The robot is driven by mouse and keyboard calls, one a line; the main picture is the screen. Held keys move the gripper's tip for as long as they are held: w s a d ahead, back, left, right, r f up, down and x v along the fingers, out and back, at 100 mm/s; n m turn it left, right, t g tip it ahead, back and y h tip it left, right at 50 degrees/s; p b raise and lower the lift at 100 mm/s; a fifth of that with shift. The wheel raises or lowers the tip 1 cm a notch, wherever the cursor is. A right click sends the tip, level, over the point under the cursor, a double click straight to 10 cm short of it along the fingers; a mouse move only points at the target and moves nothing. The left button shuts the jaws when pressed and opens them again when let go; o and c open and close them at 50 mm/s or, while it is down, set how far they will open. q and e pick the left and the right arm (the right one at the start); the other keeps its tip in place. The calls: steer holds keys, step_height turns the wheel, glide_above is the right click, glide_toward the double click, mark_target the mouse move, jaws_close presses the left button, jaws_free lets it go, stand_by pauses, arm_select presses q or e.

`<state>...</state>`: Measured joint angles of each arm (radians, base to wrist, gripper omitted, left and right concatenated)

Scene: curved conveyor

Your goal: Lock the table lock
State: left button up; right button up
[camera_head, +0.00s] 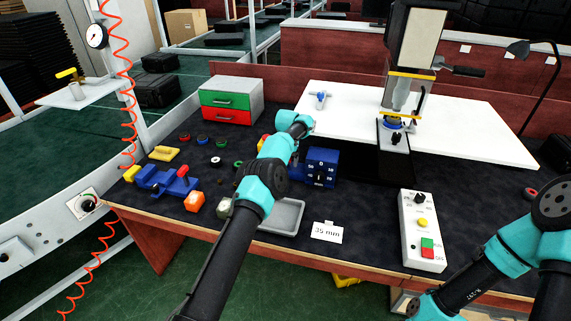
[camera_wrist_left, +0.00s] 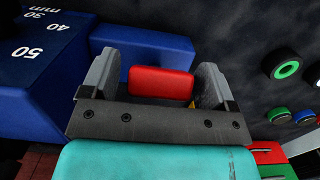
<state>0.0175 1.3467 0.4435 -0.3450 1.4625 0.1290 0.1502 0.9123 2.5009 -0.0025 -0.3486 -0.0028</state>
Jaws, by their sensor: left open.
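A blue block with white millimetre numbers (camera_head: 320,167) stands on the dark bench beside my left arm; it also shows at the left of the left wrist view (camera_wrist_left: 45,60). In that view a red block-shaped handle (camera_wrist_left: 161,87) lies in front of a blue part (camera_wrist_left: 140,48). My left gripper (camera_wrist_left: 157,76) is open, with one finger on each side of the red handle. Whether a finger touches it I cannot tell.
A blue vise-like piece with a red knob (camera_head: 165,180) sits left on the bench. Coloured rings (camera_head: 220,142) and a drawer box (camera_head: 231,100) lie behind. A grey tray (camera_head: 284,217), a "35 mm" card (camera_head: 327,232) and a button panel (camera_head: 422,230) stand in front.

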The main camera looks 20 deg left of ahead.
arm_select(q)
steer(key=shift+r, duration=1.8)
steer(key=shift+s, duration=0.15)
steer(key=shift+d, duration=0.1)
steer(key=s+d, duration=0.2)
steer(key=s, duration=0.5)
steer(key=s+d+r, duration=0.1)
steer(key=s+d, duration=0.2)
steer(key=s, duration=0.4)
steer(key=shift+s+r, duration=0.2)
steer(key=shift+s, duration=0.2)
steer(key=shift+d, duration=0.1)
steer(key=shift+c, duration=0.2)
